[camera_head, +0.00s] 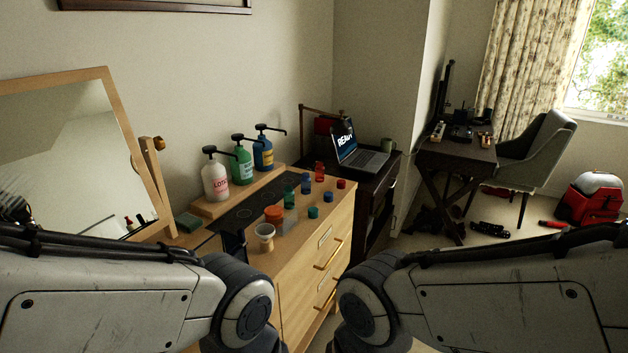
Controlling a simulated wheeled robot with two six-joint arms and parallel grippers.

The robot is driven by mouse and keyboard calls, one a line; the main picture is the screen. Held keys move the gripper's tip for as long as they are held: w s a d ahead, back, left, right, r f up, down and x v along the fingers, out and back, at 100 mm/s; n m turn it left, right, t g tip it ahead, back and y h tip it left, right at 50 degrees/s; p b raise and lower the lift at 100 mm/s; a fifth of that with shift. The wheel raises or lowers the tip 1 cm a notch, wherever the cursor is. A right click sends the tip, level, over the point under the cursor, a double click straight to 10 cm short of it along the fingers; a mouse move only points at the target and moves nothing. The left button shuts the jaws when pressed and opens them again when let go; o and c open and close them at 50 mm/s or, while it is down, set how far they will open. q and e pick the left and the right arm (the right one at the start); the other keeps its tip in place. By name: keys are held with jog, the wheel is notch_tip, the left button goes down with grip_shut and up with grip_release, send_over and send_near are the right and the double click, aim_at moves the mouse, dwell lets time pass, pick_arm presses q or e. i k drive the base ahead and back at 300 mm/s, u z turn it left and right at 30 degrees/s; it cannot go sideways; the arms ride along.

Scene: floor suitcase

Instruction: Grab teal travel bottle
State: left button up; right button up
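The teal travel bottle (289,198) stands upright on the wooden dresser top, at the near end of a row of small bottles. A blue bottle (305,183) and a red bottle (319,171) stand behind it in the same row. A small teal cap (313,212) lies to its right on the dresser. Both of my arms reach in along the bottom of the picture. Neither gripper shows, so I cannot see where they are relative to the bottle.
A blue cap (328,197) and a red cap (341,184) lie by the dresser's (290,268) right edge. An orange-lidded jar (273,214) and a cream cup (264,236) stand nearer. Pump bottles stand on a raised ledge (210,208) behind. A mirror (70,150) is left.

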aim_at(288, 194)
jog(key=z, duration=1)
jog(key=i, duration=2.65)
jog(key=u, duration=2.95)
